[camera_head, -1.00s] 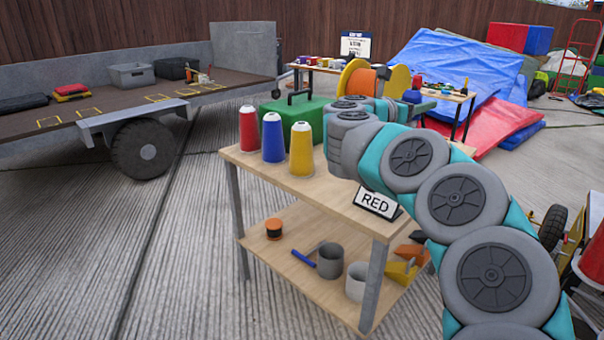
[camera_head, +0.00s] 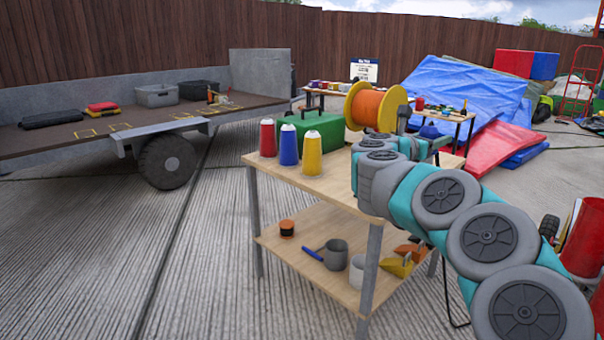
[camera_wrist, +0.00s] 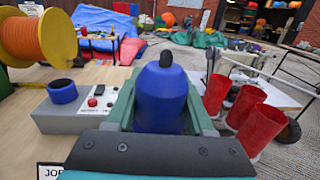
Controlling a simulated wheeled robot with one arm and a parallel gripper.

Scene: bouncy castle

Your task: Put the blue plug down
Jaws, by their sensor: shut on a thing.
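The blue plug (camera_wrist: 160,98), a thick blue body with a dark tip, fills the middle of the wrist view. My gripper (camera_wrist: 162,112) is shut on it, with green jaw parts on both sides. The plug stays above or just over the workbench; I cannot tell whether it touches anything. In the head view a small blue part of the plug (camera_head: 429,131) shows beyond my arm, which hides most of the gripper. The wooden workbench (camera_head: 325,187) lies under my arm.
A grey box (camera_wrist: 82,116) with a blue ring socket (camera_wrist: 62,91) and switches sits left of the plug. An orange cable reel (camera_head: 378,107), green case (camera_head: 322,130) and red, blue and yellow spools stand on the bench. Red cylinders (camera_wrist: 260,128) are at right.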

